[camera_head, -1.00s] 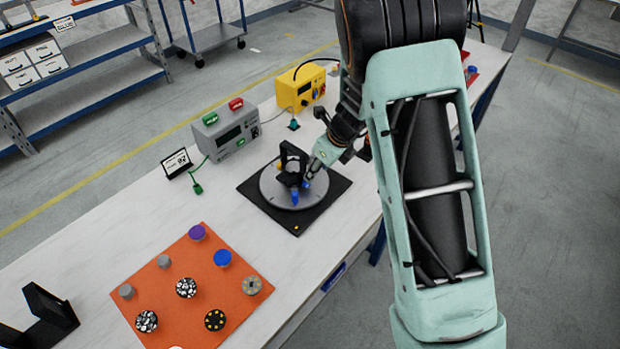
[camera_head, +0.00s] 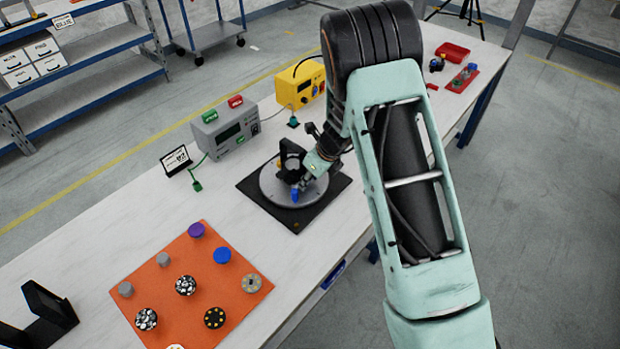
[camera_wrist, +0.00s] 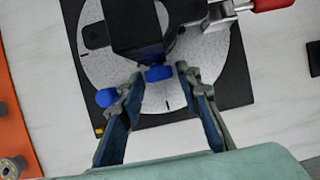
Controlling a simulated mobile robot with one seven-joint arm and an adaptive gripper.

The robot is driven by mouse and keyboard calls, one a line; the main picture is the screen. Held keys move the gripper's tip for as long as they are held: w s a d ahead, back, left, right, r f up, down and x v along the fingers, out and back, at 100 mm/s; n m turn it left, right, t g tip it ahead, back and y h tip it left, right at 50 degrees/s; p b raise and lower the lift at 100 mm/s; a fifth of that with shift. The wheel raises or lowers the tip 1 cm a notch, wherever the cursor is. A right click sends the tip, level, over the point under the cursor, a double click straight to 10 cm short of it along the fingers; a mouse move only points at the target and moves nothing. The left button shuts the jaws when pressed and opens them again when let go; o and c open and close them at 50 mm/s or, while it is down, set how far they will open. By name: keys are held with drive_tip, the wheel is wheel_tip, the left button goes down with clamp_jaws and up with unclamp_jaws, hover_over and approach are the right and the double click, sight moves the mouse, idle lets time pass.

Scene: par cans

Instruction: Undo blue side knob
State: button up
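A black fixture (camera_head: 290,155) stands on a round grey plate (camera_head: 268,190) over a black square base (camera_head: 255,205). In the wrist view a blue knob (camera_wrist: 158,73) is at the edge of the black fixture body (camera_wrist: 135,25). My gripper (camera_wrist: 160,77) is open, with one fingertip on each side of that knob and small gaps showing. A second blue knob (camera_wrist: 106,97) is outside the left finger; in the head view a blue knob (camera_head: 295,195) shows at the fixture's front. My gripper (camera_head: 306,180) partly hides the fixture there.
A red-handled metal piece (camera_wrist: 268,4) sits right of the fixture. A grey box (camera_head: 226,130) and a yellow box (camera_head: 300,88) stand behind. An orange mat (camera_head: 205,275) with several discs and caps lies at front left. White tabletop (camera_head: 130,225) is clear between.

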clamp_jaws()
drive_tip(key=shift+a+f+h+b, duration=0.1)
drive_tip(key=shift+f+h+b, duration=0.15)
drive_tip(key=shift+b, duration=0.45)
drive_tip(key=shift+s+t+h+b, duration=0.15)
drive_tip(key=shift+t+h+b, duration=0.35)
drive_tip(key=shift+b, duration=0.6)
drive_tip(key=t+b, duration=0.1)
drive_tip(key=b, duration=0.1)
drive_tip(key=t+h+b, duration=0.1)
drive_tip(key=b, duration=0.1)
drive_tip(key=shift+s+a+f+n, duration=0.1)
drive_tip(key=shift+a+n, duration=0.1)
drive_tip(key=shift+n, duration=0.2)
drive_tip(key=shift+r+t+b, duration=0.2)
drive_tip(key=shift+t+b, duration=0.1)
drive_tip(key=shift+b, duration=0.2)
drive_tip(key=shift+o, duration=1.8)
unclamp_jaws()
